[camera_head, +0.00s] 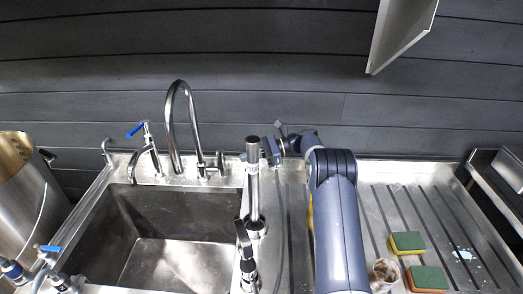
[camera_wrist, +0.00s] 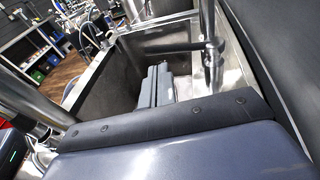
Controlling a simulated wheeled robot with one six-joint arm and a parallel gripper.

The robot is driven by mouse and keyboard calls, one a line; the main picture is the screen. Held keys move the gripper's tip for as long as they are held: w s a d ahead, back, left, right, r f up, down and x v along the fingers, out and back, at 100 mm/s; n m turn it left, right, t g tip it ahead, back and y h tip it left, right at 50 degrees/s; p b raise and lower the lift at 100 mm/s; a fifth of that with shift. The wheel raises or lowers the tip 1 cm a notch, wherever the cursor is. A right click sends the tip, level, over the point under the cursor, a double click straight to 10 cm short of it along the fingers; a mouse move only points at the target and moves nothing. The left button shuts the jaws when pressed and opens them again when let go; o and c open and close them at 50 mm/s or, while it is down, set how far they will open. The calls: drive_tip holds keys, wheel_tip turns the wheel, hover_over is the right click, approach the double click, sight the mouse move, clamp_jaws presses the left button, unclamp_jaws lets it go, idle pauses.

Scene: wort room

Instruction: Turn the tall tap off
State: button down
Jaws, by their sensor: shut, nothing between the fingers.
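The tall tap (camera_head: 171,125) is a chrome gooseneck at the sink's back edge, its spout arching over the basin. Its base and a short side lever (camera_head: 221,163) stand on the right of the neck. In the wrist view, a chrome tap body (camera_wrist: 211,50) stands right of my fingers, apart from them. My gripper (camera_wrist: 152,88) is shut and empty, pointing towards the sink. In the head view my wrist is right of the tall tap, and the fingers are hard to make out there. I see no clear water stream.
A small tap with a blue handle (camera_head: 137,129) stands left of the tall tap. An upright steel pipe (camera_head: 253,190) rises at the basin's right edge. Two sponges (camera_head: 407,242) (camera_head: 428,279) and a cup (camera_head: 383,274) lie on the drainboard. A white panel (camera_head: 402,35) hangs upper right.

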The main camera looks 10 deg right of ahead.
drive_tip(key=a+f+p, duration=0.1)
drive_tip(key=a, duration=0.5)
drive_tip(key=shift+p, duration=0.35)
drive_tip(key=shift+f, duration=0.1)
drive_tip(key=shift+s+a+b, duration=0.3)
drive_tip(key=shift+a+b, duration=0.5)
drive_tip(key=shift+b, duration=0.15)
drive_tip(key=d+r+b, duration=0.2)
drive_tip(key=d, duration=0.8)
drive_tip(key=shift+d, duration=0.35)
drive_tip(key=shift+w, duration=0.1)
